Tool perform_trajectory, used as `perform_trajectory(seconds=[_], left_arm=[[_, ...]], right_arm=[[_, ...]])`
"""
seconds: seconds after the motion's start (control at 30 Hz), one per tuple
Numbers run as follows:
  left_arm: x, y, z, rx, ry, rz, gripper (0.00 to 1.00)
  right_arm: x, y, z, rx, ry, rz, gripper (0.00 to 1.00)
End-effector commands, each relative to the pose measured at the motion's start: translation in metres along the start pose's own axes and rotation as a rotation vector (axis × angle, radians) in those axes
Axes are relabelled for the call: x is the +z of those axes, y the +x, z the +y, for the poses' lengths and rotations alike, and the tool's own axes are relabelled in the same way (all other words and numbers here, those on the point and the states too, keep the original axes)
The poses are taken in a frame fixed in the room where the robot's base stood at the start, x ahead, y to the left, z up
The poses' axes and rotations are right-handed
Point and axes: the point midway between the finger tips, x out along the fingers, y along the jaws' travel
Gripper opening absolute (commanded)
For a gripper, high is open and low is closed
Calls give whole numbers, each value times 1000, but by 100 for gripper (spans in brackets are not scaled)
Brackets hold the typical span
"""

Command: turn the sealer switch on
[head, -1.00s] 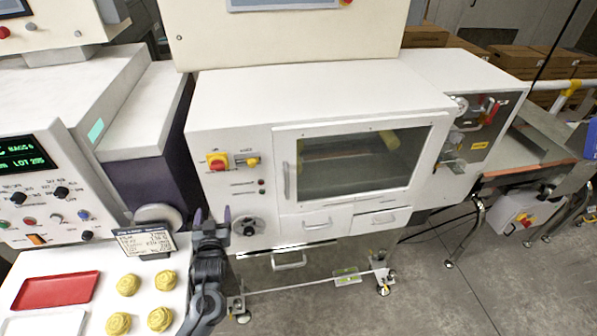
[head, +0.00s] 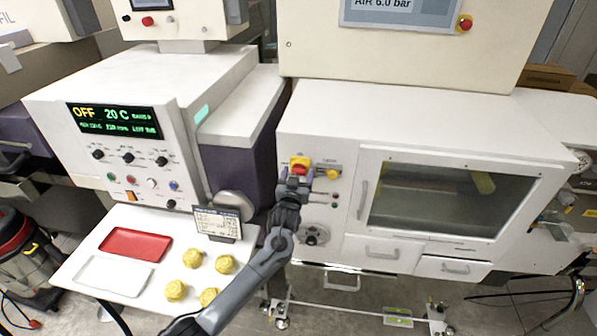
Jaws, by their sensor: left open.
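A control panel on the left machine has a display (head: 113,121) reading OFF and 20 C. Under it are dark knobs, several coloured buttons and an orange rocker switch (head: 131,196); its position is too small to tell. No sealer label is readable. A red and yellow rotary switch (head: 299,164) sits on the front of the white cabinet, at its left. My left gripper (head: 295,180) is open in front of and just below this switch, partly covering it; I cannot tell whether they touch. My right gripper is out of view.
A white shelf (head: 85,262) carries a red tray (head: 134,245), a white tray (head: 114,276) and several yellow dough-like pieces. A small sign (head: 218,224) stands at its right, near my left arm. A yellow knob (head: 333,173) and a round dial (head: 316,235) are close by on the cabinet.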

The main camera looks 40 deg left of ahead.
Motion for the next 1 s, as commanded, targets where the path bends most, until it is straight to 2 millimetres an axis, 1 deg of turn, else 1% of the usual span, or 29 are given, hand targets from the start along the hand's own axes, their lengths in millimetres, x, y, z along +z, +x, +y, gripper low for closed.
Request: perform_trajectory(seconds=[0.1,0.2,0.57,0.6,0.93,0.97,1.0], left_arm=[[-1,10,0,-1,0,0,76],[0,15,0,-1,-1,0,76],[0,18,0,0,0,0,76],[0,18,0,0,0,0,74],[0,17,0,0,0,-1,23],[0,17,0,0,0,-1,20],[0,17,0,0,0,-1,20]], right_arm=[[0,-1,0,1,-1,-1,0],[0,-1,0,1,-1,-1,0],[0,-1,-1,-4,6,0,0],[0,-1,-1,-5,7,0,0],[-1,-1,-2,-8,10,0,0],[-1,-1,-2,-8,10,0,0],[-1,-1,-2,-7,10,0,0]])
